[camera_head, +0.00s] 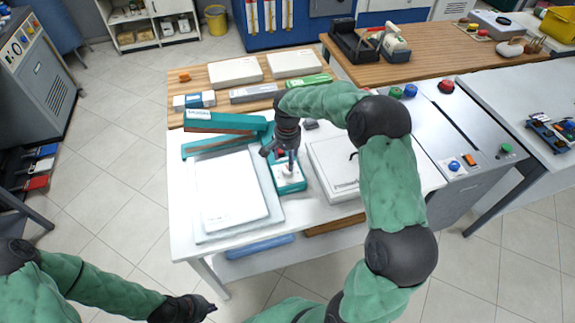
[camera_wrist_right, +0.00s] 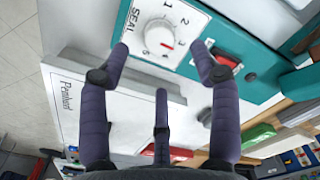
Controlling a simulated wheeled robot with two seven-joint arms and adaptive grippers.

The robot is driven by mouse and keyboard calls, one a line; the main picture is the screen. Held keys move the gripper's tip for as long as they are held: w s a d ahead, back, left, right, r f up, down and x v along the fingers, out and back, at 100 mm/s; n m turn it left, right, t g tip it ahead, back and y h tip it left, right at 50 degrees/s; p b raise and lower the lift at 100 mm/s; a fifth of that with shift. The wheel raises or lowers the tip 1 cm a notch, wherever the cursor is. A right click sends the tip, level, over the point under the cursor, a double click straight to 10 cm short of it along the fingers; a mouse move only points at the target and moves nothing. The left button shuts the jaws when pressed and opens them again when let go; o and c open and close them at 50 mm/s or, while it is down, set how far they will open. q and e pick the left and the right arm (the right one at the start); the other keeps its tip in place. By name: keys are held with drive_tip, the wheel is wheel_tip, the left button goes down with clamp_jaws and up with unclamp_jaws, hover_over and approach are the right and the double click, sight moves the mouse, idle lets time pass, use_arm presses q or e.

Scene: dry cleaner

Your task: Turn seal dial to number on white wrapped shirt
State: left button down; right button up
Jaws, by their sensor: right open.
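In the head view my right gripper (camera_head: 286,160) is above the teal sealer's control panel (camera_head: 288,185). A white flat package (camera_head: 230,190) lies on the sealer's plate; its print is too small to read. My left gripper (camera_head: 185,309) is low at the front, away from the table.
A white flat item (camera_head: 335,180) printed "Pember..." lies right of the panel; it also shows in the wrist view (camera_wrist_right: 75,120). A red switch (camera_wrist_right: 228,60) sits beside the dial. The teal sealer arm (camera_head: 225,122) stands behind the plate. Boxes (camera_head: 235,72) line the back shelf.

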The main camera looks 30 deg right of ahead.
sight(287, 169)
wheel_tip(287, 169, up, 6)
drive_tip(key=shift+f, duration=0.1)
idle(0.6)
